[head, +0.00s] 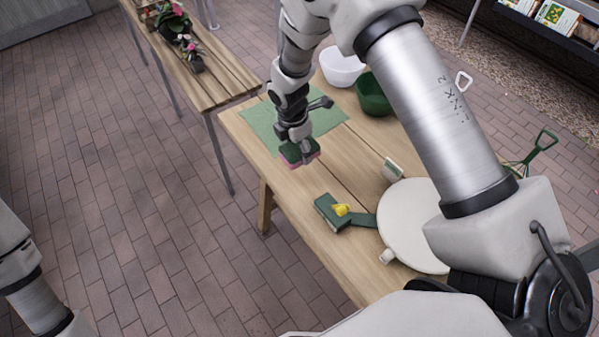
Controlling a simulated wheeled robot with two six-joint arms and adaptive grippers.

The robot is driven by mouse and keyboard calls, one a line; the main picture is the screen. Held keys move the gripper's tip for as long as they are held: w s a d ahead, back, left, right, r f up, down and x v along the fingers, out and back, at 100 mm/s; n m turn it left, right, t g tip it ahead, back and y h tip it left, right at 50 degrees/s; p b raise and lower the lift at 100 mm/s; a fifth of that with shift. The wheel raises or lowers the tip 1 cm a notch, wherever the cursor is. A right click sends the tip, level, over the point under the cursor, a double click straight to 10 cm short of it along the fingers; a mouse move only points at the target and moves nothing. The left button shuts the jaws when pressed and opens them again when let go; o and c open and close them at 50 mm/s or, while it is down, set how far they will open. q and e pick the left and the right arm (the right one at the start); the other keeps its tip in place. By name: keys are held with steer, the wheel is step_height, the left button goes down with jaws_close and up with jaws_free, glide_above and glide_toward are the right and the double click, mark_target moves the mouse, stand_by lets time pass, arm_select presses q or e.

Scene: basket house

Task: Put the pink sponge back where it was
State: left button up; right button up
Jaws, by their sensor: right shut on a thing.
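The pink sponge (301,159) shows as a small block with a pink lower side and a dark green upper side. My right gripper (299,146) points down and is shut on it. The sponge is at the near edge of the green mat (262,119) on the wooden table; whether it touches the table or hangs just above it I cannot tell. The gripper hides part of the sponge's top. Only a part of my left arm shows at the lower left; its gripper is out of view.
A white bowl (341,70) and a green bowl (373,98) stand behind the mat. A plant bench (207,90) stands left. Bare tabletop (285,195) lies between sponge and block.

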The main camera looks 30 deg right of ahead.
mark_target(300, 177)
step_height(300, 177, down, 9)
steer(key=shift+s+p, duration=0.1)
steer(key=shift+p, duration=1)
steer(key=shift+f, duration=0.4)
steer(key=shift+f, duration=0.1)
steer(key=shift+f, duration=0.15)
steer(key=o, duration=1.4)
steer(key=shift+o, duration=0.2)
